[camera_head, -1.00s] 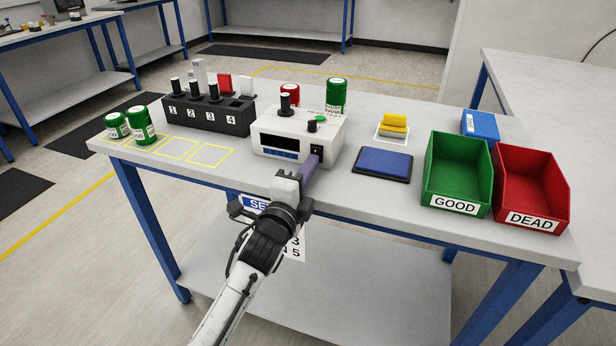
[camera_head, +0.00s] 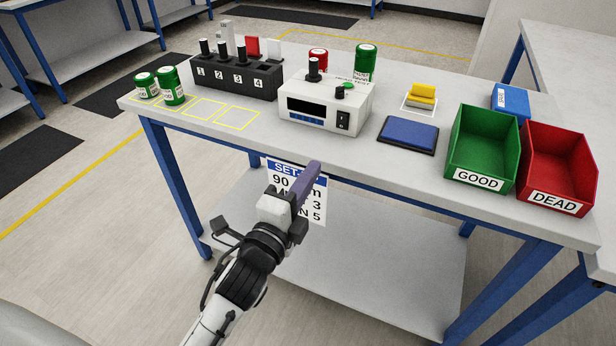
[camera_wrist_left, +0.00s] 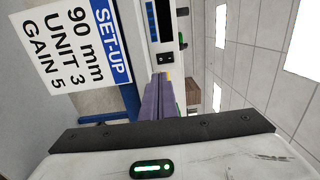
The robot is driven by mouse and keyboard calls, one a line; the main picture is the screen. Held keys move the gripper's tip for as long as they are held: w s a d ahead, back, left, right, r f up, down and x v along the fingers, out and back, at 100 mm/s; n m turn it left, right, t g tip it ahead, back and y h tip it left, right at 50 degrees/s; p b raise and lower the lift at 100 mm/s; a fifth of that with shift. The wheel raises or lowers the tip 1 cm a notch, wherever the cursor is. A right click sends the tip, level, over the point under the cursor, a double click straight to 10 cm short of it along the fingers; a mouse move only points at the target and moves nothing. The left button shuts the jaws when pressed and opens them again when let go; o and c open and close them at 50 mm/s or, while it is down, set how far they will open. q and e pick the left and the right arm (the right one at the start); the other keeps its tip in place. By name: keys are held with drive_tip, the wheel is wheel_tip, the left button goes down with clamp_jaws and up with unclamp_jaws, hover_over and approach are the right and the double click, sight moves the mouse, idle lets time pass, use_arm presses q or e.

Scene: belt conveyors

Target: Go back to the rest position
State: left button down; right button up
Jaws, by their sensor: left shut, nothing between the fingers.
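My left gripper (camera_head: 305,185) is in front of the table's front edge in the head view, below the white device, touching nothing that I can see. Its purple fingers are shut with nothing between them; they also show in the left wrist view (camera_wrist_left: 158,100). My right gripper is not in view.
The table (camera_head: 370,170) holds a black numbered rack (camera_head: 235,78), green jars (camera_head: 171,86), a blue pad (camera_head: 407,134), a yellow block (camera_head: 422,93), a green GOOD bin (camera_head: 482,145) and a red DEAD bin (camera_head: 557,165). A lower shelf (camera_head: 380,270) lies beneath. Floor at left is clear.

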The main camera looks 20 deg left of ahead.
use_arm(q)
drive_tip(key=shift+s, duration=0.3)
drive_tip(key=s+d+f+n+g, duration=0.1)
drive_tip(key=s+f+n+g, duration=0.4)
drive_tip(key=s+f+n, duration=0.3)
drive_tip(key=s+d+f+n+g+h, duration=0.1)
drive_tip(key=s+f+n+g, duration=0.3)
drive_tip(key=s+f+n, duration=0.4)
drive_tip(key=s+f, duration=0.7)
drive_tip(key=f, duration=0.5)
drive_tip(key=shift+f+n+g+h, duration=0.2)
drive_tip(key=shift+n+g+h, duration=0.1)
drive_tip(key=shift+g, duration=0.1)
